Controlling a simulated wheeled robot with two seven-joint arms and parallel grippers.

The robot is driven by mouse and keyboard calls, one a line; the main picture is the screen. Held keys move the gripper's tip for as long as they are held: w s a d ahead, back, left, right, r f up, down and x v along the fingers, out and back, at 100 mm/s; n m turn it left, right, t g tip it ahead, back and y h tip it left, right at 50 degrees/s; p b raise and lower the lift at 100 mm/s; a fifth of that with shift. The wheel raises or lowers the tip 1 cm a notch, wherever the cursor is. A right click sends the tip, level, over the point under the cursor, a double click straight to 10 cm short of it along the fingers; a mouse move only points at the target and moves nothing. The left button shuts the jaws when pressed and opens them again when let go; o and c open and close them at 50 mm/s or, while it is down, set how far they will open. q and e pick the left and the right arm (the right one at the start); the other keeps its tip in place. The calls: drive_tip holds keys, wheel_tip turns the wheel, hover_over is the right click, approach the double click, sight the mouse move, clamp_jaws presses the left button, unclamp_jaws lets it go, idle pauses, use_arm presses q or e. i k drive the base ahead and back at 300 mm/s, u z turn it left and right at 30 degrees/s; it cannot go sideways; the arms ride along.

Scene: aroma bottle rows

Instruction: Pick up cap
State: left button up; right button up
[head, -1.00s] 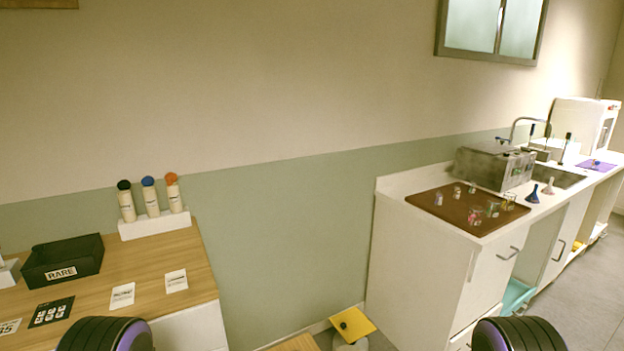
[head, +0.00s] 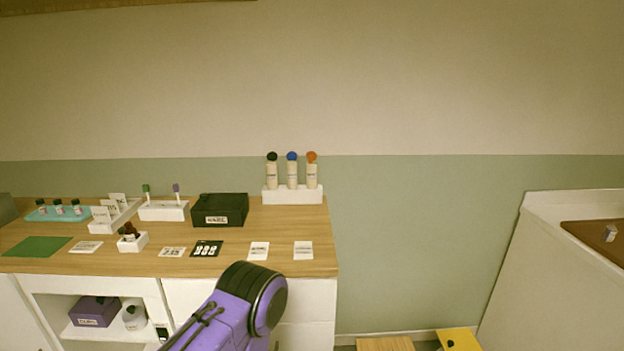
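Three cream bottles (head: 292,176) stand upright in a white holder (head: 293,196) at the back right of the wooden desk. They carry round tops that look like caps: dark green (head: 272,156), blue (head: 292,156) and orange (head: 312,157). Small bottles with dark caps (head: 59,203) stand on a teal tray (head: 45,215) at the desk's far left. A small white box (head: 133,242) holds dark brown pieces, too small to identify. Which cap is meant cannot be told. A purple and black link of my arm shows at the bottom, but neither gripper is in view.
A black box (head: 220,209) labelled RARE stands left of the bottles. Cards (head: 303,251) and a green mat (head: 37,247) lie along the desk (head: 240,268). A purple box (head: 95,311) sits on the shelf below. A yellow-lidded bin (head: 458,340) stands right of the desk, before a white counter (head: 530,280).

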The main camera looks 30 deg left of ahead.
sight(131, 233)
drive_tip(key=u, duration=2)
